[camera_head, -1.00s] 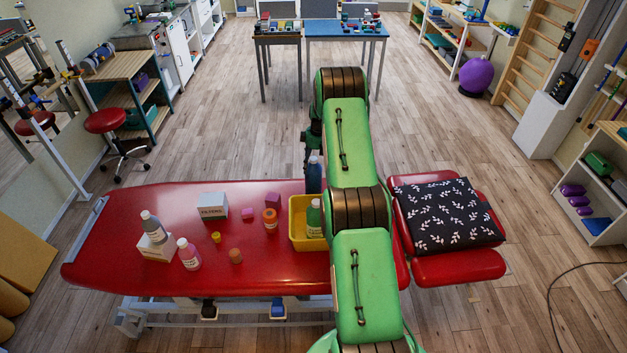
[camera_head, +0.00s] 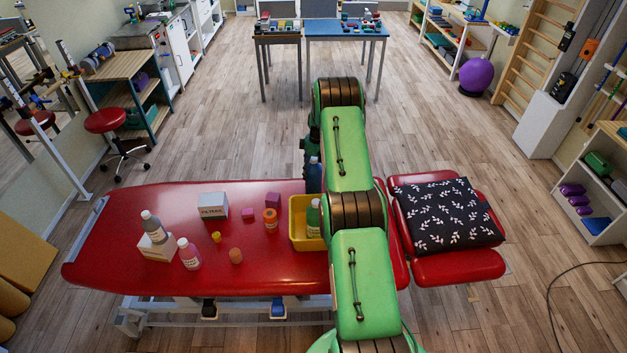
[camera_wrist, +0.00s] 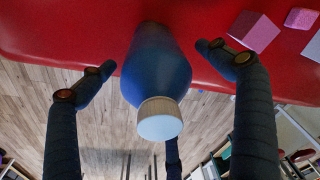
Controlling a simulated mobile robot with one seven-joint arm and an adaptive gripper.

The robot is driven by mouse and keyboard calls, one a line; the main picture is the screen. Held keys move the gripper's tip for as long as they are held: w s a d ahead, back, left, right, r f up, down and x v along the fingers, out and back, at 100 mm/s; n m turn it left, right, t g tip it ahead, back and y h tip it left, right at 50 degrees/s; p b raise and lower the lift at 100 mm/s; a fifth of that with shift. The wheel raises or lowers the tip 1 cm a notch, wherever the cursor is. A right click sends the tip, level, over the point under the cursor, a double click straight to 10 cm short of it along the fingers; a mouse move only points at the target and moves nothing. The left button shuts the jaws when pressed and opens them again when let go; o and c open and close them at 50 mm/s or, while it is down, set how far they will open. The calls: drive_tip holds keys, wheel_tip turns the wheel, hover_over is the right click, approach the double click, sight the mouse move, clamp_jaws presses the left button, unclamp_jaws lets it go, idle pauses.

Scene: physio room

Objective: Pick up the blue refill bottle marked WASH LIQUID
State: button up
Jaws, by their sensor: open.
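A blue bottle (camera_wrist: 155,65) with a white ribbed cap fills the middle of the wrist view, its cap toward the camera. No label shows on this side. In the head view the blue bottle (camera_head: 314,177) stands on the red couch (camera_head: 120,220) at its far edge, just behind the yellow bin, with my arm close on its right. My gripper (camera_wrist: 150,80) is open, with dark fingers on both sides of the bottle and a gap visible on each side. In the head view my gripper is mostly hidden behind my green arm.
A patterned cushion (camera_head: 445,215) lies right.

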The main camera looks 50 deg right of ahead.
drive_tip(key=c, duration=2)
drive_tip(key=shift+r, duration=0.1)
drive_tip(key=shift+w+r, duration=0.1)
drive_tip(key=shift+r, duration=4.9)
